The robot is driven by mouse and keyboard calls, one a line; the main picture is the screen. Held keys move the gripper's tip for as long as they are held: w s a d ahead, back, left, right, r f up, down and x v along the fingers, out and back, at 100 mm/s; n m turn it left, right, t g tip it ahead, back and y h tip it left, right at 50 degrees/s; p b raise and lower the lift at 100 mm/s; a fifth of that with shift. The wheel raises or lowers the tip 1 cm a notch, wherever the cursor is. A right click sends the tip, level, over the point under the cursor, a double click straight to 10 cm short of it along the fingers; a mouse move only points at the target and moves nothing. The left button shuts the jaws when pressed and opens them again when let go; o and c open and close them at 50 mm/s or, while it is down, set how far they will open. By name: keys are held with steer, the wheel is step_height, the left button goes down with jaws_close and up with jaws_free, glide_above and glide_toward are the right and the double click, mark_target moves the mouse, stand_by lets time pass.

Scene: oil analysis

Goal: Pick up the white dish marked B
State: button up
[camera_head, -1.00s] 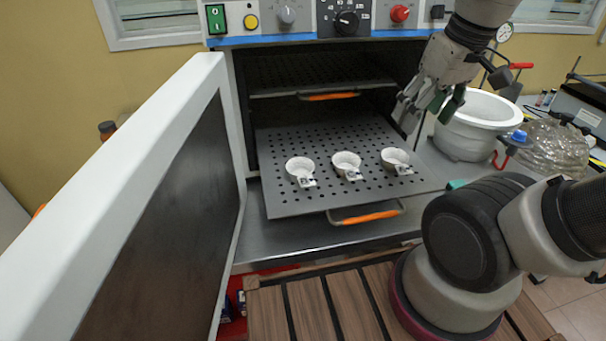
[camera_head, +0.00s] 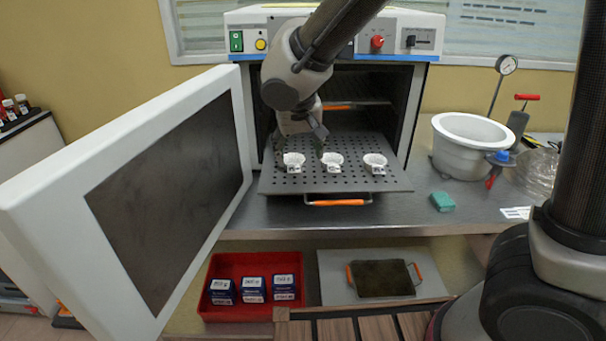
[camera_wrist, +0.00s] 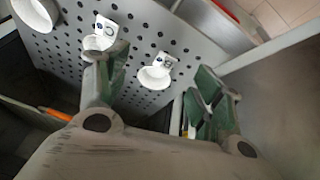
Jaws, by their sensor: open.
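Three small white dishes with marked tabs stand in a row on a perforated shelf (camera_head: 395,183): left (camera_head: 293,159), middle (camera_head: 333,160) and right (camera_head: 376,162). The marks are too small to read, so I cannot tell which is B. My gripper (camera_head: 302,146) is open and empty, pointing down at the left and middle dishes. In the wrist view, one dish (camera_wrist: 154,78) shows between the green fingers of my gripper (camera_wrist: 160,65), apart from them. A second dish (camera_wrist: 96,43) is partly behind the left finger, and a third (camera_wrist: 36,12) is at the top left.
The shelf sticks out of an open oven, whose white door (camera_head: 130,190) swings out on the left. A white pot (camera_head: 470,140) and a green sponge (camera_head: 442,201) are on the counter to the right. Below are a red tray (camera_head: 258,311) with blue boxes and a dark plate (camera_head: 383,278).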

mark_target(294, 168)
steer(key=w+f, duration=0.1)
steer(key=f, duration=0.1)
steer(key=w+f+m, duration=0.1)
steer(key=f, duration=0.1)
steer(key=w+a+f+m, duration=0.1)
steer(key=f, duration=0.2)
steer(key=shift+w, duration=0.35)
steer(key=shift+c, duration=0.4)
steer(key=c, duration=1)
